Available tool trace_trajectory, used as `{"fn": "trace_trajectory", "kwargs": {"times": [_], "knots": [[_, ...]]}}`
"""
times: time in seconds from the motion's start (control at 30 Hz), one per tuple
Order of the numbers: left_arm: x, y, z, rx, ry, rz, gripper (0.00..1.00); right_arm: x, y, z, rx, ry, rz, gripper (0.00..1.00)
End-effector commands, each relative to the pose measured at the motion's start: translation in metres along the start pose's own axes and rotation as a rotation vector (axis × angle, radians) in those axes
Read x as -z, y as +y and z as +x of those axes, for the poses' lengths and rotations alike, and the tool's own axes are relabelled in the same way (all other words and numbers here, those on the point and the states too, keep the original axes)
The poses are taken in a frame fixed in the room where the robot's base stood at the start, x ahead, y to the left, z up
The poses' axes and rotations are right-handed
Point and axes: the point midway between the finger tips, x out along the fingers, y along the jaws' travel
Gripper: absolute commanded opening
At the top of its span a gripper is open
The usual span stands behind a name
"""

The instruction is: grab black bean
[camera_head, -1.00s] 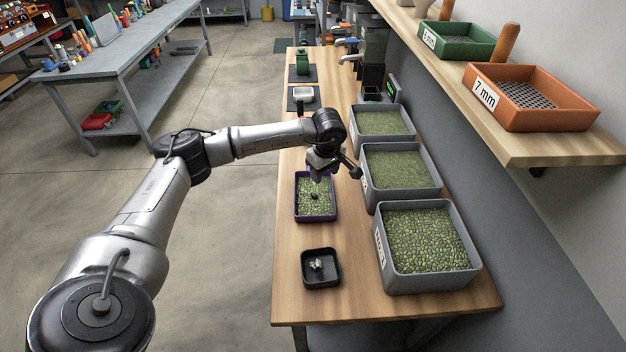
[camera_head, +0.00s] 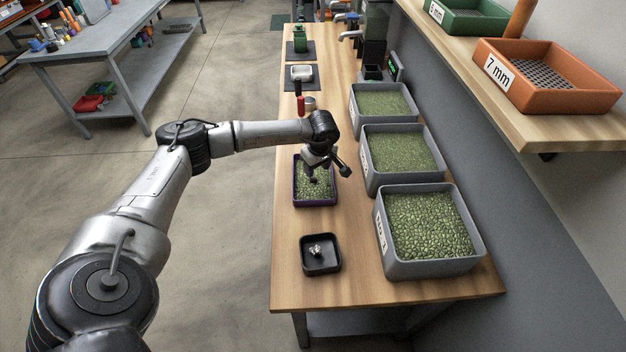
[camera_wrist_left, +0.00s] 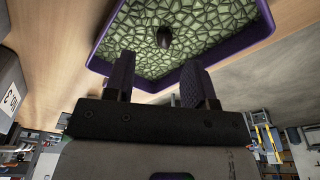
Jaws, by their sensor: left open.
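A purple-rimmed tray (camera_head: 316,205) of green beans sits on the wooden bench. In the left wrist view the tray (camera_wrist_left: 255,38) fills the upper part, and a single black bean (camera_wrist_left: 164,38) lies on the green beans. My left gripper (camera_head: 313,178) hangs over the tray, pointing down. In the wrist view its two fingers (camera_wrist_left: 160,78) are apart and empty, with the black bean beyond their tips, roughly between them. In the head view the gripper makes the bean hard to make out. My right gripper is not in view.
Grey bins of green beans (camera_head: 430,225) stand right of the tray. A small black dish (camera_head: 321,268) with a pale, shiny item is nearer. A red-handled tool (camera_head: 300,105) and a white dish (camera_head: 301,72) are behind. A wooden shelf (camera_head: 550,138) overhangs at right.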

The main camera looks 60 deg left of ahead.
Motion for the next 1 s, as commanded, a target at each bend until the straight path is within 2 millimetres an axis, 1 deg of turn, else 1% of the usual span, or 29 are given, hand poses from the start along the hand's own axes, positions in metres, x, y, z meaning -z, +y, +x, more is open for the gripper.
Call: {"fn": "trace_trajectory", "kwargs": {"times": [0.17,0.3,0.43,0.53,0.7,0.77,1.0], "knots": [[0.001,-0.002,0.013,0.001,0.0,0.0,0.5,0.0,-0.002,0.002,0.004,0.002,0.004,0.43],[0.002,-0.006,0.031,0.003,0.0,-0.001,0.5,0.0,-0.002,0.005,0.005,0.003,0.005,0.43],[0.002,-0.005,0.047,0.002,-0.001,-0.002,0.5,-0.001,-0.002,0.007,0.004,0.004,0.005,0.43],[0.002,-0.006,0.051,0.001,-0.001,-0.001,0.5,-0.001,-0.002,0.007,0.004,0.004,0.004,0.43],[0.002,-0.005,0.051,0.0,-0.001,0.0,0.5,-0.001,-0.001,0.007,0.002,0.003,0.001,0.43],[0.002,-0.005,0.051,0.0,-0.001,0.0,0.46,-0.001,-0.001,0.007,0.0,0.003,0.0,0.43],[0.002,-0.005,0.051,0.0,-0.001,-0.001,0.23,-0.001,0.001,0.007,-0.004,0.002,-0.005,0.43]]}}
